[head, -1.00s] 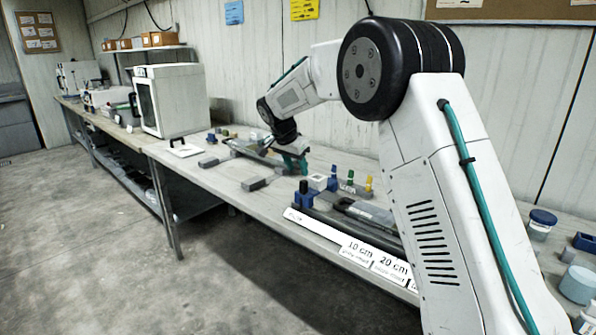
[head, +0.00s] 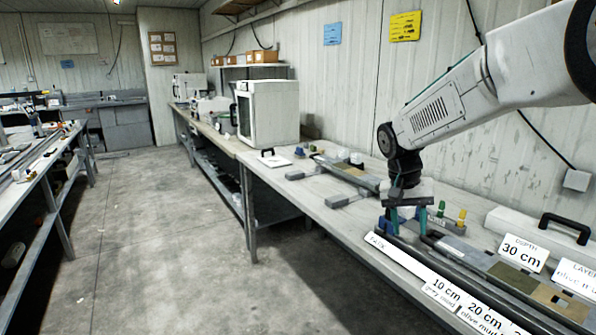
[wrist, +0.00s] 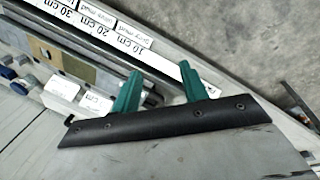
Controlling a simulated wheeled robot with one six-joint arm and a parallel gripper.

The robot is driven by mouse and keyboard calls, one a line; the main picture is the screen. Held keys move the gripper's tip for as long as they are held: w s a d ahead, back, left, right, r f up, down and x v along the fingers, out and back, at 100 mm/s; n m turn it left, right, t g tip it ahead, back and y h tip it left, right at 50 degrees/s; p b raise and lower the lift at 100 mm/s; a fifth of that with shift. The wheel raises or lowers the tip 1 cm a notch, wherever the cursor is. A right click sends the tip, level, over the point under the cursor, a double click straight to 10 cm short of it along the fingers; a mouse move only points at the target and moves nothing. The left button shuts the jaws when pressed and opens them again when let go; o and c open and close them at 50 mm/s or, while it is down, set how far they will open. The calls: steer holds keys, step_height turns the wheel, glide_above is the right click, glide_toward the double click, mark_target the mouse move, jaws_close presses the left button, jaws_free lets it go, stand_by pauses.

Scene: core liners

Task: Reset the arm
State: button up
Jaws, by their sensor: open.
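The tray's white scale strip (wrist: 150,65), marked in centimetres, runs beyond the fingertips. The core tray (head: 470,262) holds grey, olive and tan sections. I cannot tell how high the fingertips are above it.
A white box-shaped oven (head: 268,112) and a clipboard-like white plate (head: 272,161) are farther back. Grey blocks (head: 350,200) lie on the bench. Floor to the left is clear.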

steer(key=s+r+n+t+y, duration=0.1)
steer(key=s+r+n, duration=0.1)
steer(key=s, duration=1.5)
steer(key=s+r+n+t+y, duration=0.1)
steer(key=s+r, duration=0.1)
steer(key=s, duration=1.5)
steer(key=shift+d+n, duration=0.3)
steer(key=shift+n, duration=0.1)
steer(key=shift+s, duration=0.1)
